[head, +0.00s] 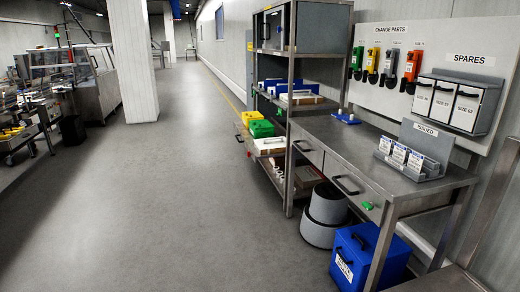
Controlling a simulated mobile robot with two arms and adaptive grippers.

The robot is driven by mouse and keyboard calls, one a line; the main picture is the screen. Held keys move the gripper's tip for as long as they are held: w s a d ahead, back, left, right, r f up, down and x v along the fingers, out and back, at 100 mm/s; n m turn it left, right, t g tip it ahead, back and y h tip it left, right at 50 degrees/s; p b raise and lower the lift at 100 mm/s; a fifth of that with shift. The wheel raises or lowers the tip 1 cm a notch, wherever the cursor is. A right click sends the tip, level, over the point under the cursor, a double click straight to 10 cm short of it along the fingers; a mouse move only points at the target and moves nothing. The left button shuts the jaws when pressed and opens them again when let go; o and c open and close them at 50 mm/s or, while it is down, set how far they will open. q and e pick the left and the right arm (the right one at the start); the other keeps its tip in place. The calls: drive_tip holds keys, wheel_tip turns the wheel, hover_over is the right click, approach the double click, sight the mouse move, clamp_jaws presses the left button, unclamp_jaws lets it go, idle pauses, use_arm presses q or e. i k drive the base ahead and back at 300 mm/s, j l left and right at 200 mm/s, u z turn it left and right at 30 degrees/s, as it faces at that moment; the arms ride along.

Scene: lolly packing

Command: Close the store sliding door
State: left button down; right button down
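I cannot make out a sliding door with certainty. A steel upright (490,210) slants up the right edge of the head view and meets a low metal piece at the bottom right corner. I cannot tell whether it is part of a door or a frame. Neither of my grippers is in view.
A steel workbench (375,160) with drawers stands at the right, with a blue box (368,255) and a grey bin (326,215) under it. A loaded shelf rack (292,100) adjoins it. A white pillar (132,60) stands left. The grey floor (170,200) is clear.

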sight(274, 18)
drive_tip(key=i, duration=2.05)
